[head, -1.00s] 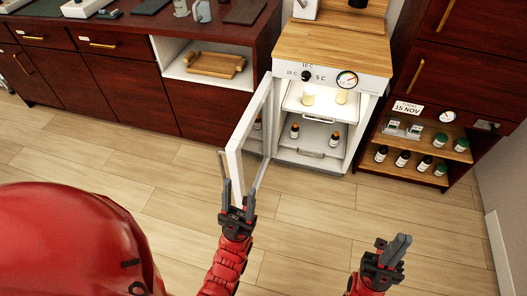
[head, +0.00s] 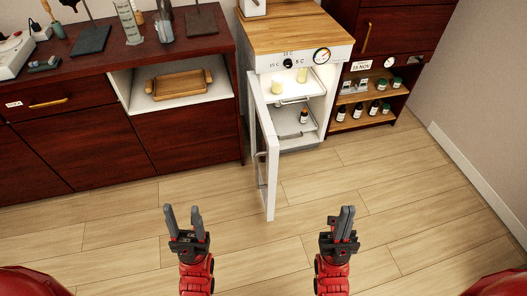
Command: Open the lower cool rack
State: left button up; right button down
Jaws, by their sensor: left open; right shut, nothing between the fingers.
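My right gripper (head: 343,212) is shut and empty, right of the door and well short of the rack.
A dark red cabinet run (head: 118,140) with a wooden tray (head: 180,86) in its niche stands left of the cooler. A shelf (head: 372,117) of bottles stands to the right. The wooden floor (head: 400,200) in front is clear.

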aim_at(285, 120)
jog(key=k+j, duration=0.1)
jog(key=k, duration=0.95)
jog(key=i+l+u, duration=0.15)
jog(key=i, duration=0.45)
jog(key=i+l+u, duration=0.15)
jog(key=i, duration=0.45)
jog(key=i+l+u, duration=0.15)
jog(key=i+l, duration=0.3)
jog(key=i, duration=0.15)
jog(key=i+l+u, duration=0.15)
jog(key=i+l, duration=0.2)
jog(key=i, duration=0.2)
